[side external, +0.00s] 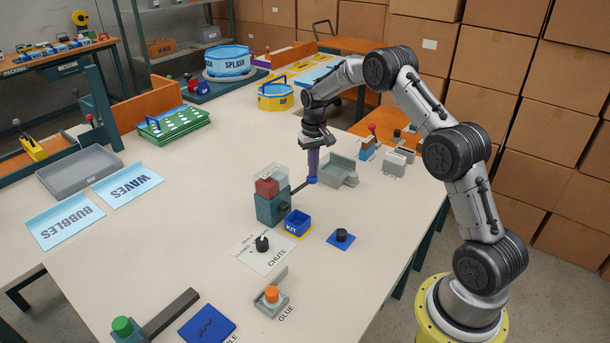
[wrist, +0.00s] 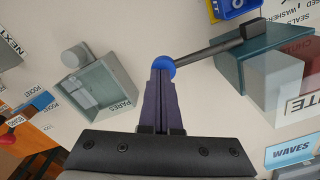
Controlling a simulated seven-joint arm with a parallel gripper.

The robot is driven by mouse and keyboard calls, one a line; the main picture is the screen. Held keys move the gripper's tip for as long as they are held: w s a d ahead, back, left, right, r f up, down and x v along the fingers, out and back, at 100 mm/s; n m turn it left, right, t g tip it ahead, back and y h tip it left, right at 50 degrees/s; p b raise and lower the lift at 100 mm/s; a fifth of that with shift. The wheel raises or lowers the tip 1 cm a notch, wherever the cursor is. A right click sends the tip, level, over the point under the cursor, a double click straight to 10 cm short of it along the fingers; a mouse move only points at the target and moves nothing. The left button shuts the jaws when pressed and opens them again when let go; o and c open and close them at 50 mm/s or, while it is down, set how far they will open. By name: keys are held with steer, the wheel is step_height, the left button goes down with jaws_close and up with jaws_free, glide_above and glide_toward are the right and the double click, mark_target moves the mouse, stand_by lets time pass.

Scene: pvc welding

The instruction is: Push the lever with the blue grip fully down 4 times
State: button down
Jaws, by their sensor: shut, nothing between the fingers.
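The lever (side external: 301,187) is a dark bar that sticks out from a teal box (side external: 268,211) and ends in a blue grip (side external: 312,181). The bar also shows in the wrist view (wrist: 205,50), with the round blue grip (wrist: 164,64) at its end. My gripper (side external: 313,172) points straight down with its fingers shut and empty. Its fingertips are right over the blue grip and hide part of it in the wrist view. They look to be touching it or very close; I cannot tell which. How far down the lever sits is hard to judge.
A grey parts bin (side external: 341,169) stands close to the right of my gripper. A blue kit box (side external: 297,223) and a black knob on a blue plate (side external: 341,238) lie in front.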

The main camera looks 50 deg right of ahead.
steer(key=shift+r, duration=3.45)
step_height(320, 180, up, 5)
steer(key=shift+f, duration=3.05)
steer(key=shift+f, duration=3.65)
